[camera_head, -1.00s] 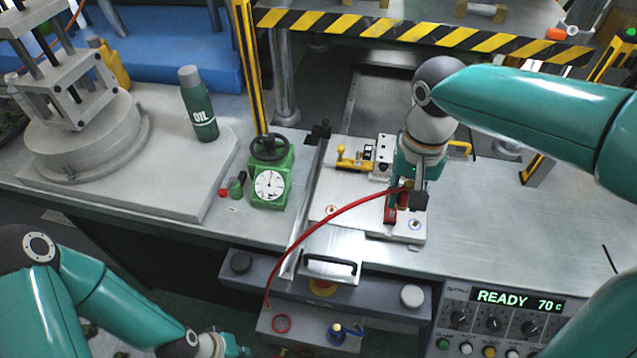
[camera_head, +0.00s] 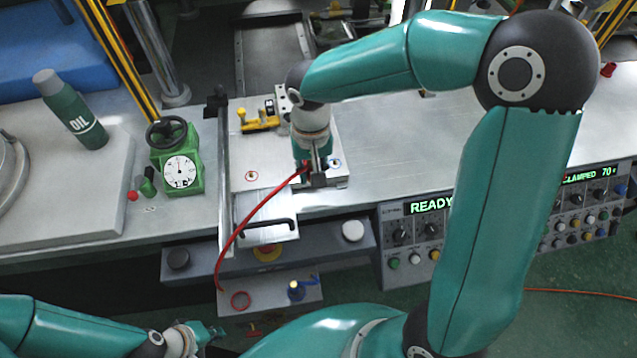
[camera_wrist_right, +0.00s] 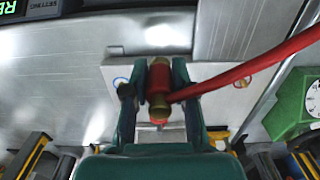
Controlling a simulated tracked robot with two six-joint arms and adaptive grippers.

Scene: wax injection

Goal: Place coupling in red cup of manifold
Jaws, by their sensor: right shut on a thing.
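The coupling (camera_wrist_right: 158,82) is a red cylinder with brass ends on a red hose. My right gripper (camera_head: 305,172) is shut on it, with a finger on each side in the wrist view. In the head view it is low over a pale plate, and its contact with the plate cannot be told. The manifold (camera_head: 267,293) looks to be the grey block at the lower front; a red ring on its top looks like the red cup (camera_head: 240,300). The ring looks empty. My left gripper (camera_head: 212,331) is at the bottom, left of the manifold, its fingers unclear.
The red hose (camera_head: 246,215) arcs from the coupling down to the manifold's left side. A blue-handled valve (camera_head: 297,290) stands right of the ring. A black-handled tray (camera_head: 268,229) lies above the manifold. A green gauge (camera_head: 180,168) stands left. The bench (camera_head: 400,160) right of the plate is bare.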

